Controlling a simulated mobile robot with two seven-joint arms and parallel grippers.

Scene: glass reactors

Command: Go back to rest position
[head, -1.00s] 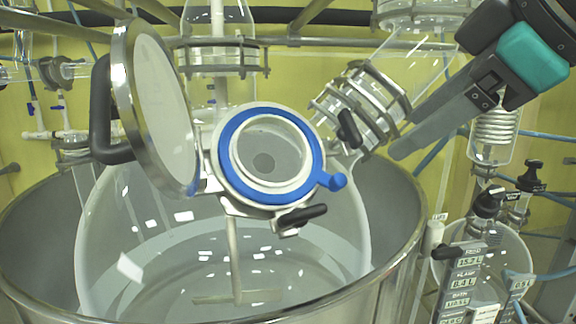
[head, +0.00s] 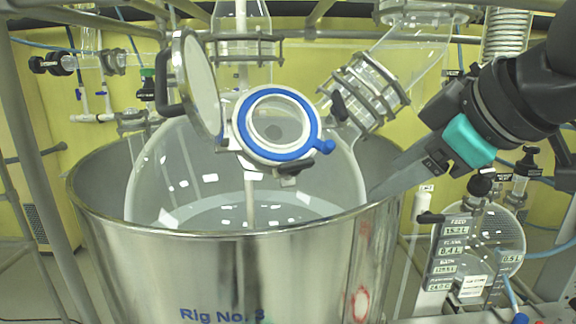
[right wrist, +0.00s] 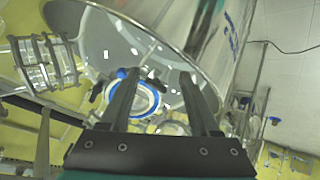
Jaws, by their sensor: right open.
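My right gripper (head: 385,188) reaches in from the right in the head view, its fingers close to the right rim of the steel bath. In the right wrist view its two fingers (right wrist: 158,95) are spread apart with nothing between them. The glass reactor vessel (head: 330,180) sits inside the bath. Its port has a blue ring (head: 316,128), and the round lid (head: 196,85) with a black handle stands swung open to the left. The blue-ringed port also shows in the right wrist view (right wrist: 152,106). My left gripper is not in view.
The steel bath (head: 230,270) marked "Rig No. 3" fills the middle. A metal-clamped glass neck (head: 365,95) stands left of my right arm. A display panel (head: 448,250) and a round flask (head: 495,240) are at the lower right. Frame poles (head: 40,170) stand at left.

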